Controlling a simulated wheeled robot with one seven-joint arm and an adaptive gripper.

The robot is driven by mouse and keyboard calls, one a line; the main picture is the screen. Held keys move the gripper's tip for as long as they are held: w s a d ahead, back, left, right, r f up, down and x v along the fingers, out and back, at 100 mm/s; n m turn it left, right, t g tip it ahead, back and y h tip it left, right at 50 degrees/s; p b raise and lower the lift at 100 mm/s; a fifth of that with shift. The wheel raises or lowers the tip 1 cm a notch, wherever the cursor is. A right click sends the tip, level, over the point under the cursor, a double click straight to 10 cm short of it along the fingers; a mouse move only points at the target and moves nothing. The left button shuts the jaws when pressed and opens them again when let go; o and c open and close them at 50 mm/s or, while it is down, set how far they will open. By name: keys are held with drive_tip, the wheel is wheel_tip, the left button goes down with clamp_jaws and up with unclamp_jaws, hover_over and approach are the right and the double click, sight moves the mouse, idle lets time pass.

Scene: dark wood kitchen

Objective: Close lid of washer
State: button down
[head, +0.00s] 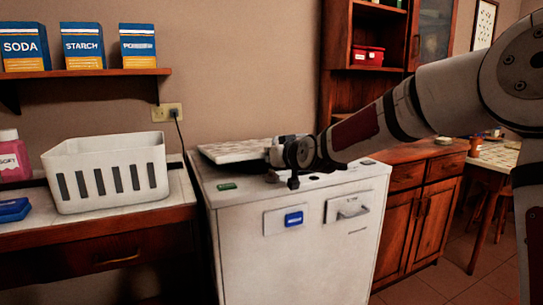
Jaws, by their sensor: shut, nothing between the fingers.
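The white washer (294,258) stands in the middle of the head view. Its pale lid (232,150) lies low and nearly flat at the back left of the washer's top, close to the top surface. I cannot tell if it is fully seated. My gripper (293,182) is over the washer's top near its front, pointing down, shut and empty. My wrist hides the lid's right part and some of the top behind it. I cannot tell if my gripper touches the top or the lid.
A white basket (108,175) stands on the counter (180,193) left of the washer. A small green item (227,186) lies on the washer's top at left. Boxes stand on the wall shelf (85,73). A wooden cabinet (413,205) is close on the right.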

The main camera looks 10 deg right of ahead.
idle(0.4)
drive_tip(key=v, duration=0.8)
drive_tip(key=shift+d, duration=0.15)
drive_tip(key=shift+v, duration=1.9)
